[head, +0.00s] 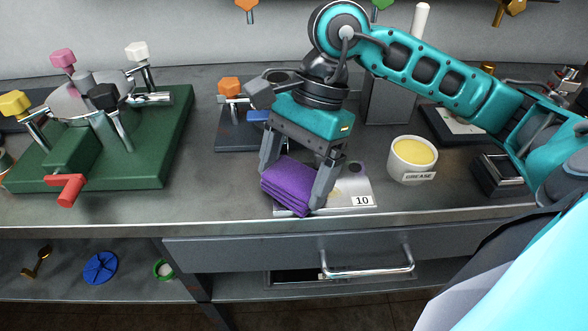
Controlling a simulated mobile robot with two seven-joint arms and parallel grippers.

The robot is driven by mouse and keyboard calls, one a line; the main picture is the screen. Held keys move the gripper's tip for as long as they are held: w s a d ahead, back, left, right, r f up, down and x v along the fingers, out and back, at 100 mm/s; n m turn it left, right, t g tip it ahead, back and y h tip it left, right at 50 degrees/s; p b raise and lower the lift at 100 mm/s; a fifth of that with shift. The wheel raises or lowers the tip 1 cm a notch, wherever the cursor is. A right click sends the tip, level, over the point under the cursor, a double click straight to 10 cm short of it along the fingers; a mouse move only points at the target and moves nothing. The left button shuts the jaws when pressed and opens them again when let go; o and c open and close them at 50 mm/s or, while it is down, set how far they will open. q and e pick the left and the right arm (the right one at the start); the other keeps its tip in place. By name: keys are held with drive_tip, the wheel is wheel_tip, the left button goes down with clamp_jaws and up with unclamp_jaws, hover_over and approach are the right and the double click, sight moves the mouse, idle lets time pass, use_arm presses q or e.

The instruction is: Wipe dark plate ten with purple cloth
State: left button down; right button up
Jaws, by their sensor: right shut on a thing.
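The purple cloth (288,184) is a folded pad held between the fingers of my right gripper (293,196). The gripper points down and is shut on the cloth. The plate marked 10 (345,190) is a flat, light grey metal sheet near the counter's front edge. The cloth is over the plate's left part and hides it; I cannot tell whether it touches the plate. A yellowish patch (337,194) shows on the plate beside the right finger. My left gripper is not in view.
A white tub of yellow grease (412,158) stands right of the plate. A green base (145,165) with coloured knobs and a red handle fills the left. A dark block with an orange knob (229,87) is behind the gripper. Below the counter edge is a drawer handle (367,270).

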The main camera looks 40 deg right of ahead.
sight(337, 196)
drive_tip(key=shift+d, duration=0.15)
drive_tip(key=shift+s+d+f+b, duration=0.15)
drive_tip(key=shift+s+d+b, duration=0.25)
drive_tip(key=shift+d+b, duration=0.25)
drive_tip(key=shift+s+d+b, duration=0.55)
drive_tip(key=shift+d+b, duration=0.05)
drive_tip(key=shift+d, duration=0.15)
drive_tip(key=shift+s+d, duration=0.1)
drive_tip(key=shift+d, duration=0.05)
drive_tip(key=d+b, duration=0.1)
drive_tip(key=s+d+b, duration=0.1)
drive_tip(key=b, duration=0.1)
drive_tip(key=shift+s+d+f, duration=0.15)
drive_tip(key=shift+s+d+b, duration=0.25)
drive_tip(key=shift+d+b, duration=0.05)
drive_tip(key=shift+b, duration=0.3)
drive_tip(key=shift+r, duration=0.3)
